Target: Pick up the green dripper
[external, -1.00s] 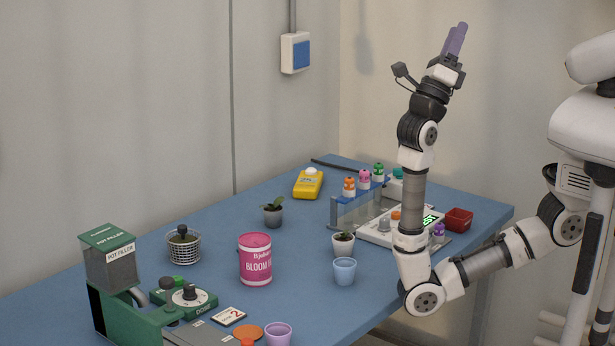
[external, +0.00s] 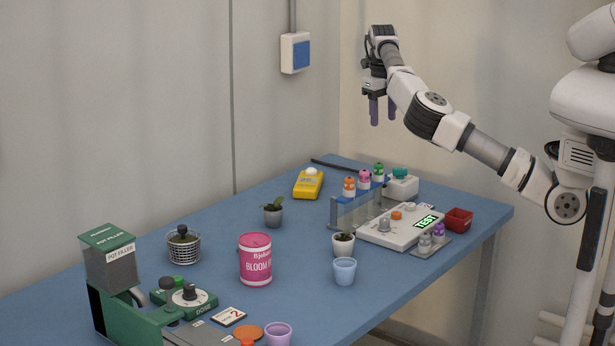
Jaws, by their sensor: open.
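The green dripper (external: 379,171) is a small bottle with a green cap, upright at the right end of the row in the blue rack (external: 345,203). A pink dripper (external: 364,179) and an orange dripper (external: 349,187) stand to its left in the same rack. My gripper (external: 382,112) is in the air above the green dripper, apart from it. Its two purple fingers point down, open, with nothing between them. The lower part of the green dripper is hard to make out.
A white device reading TEST (external: 400,227) sits in front of the rack, and a white box with a teal top (external: 400,184) stands close to its right. A yellow device (external: 308,184) lies to the left.

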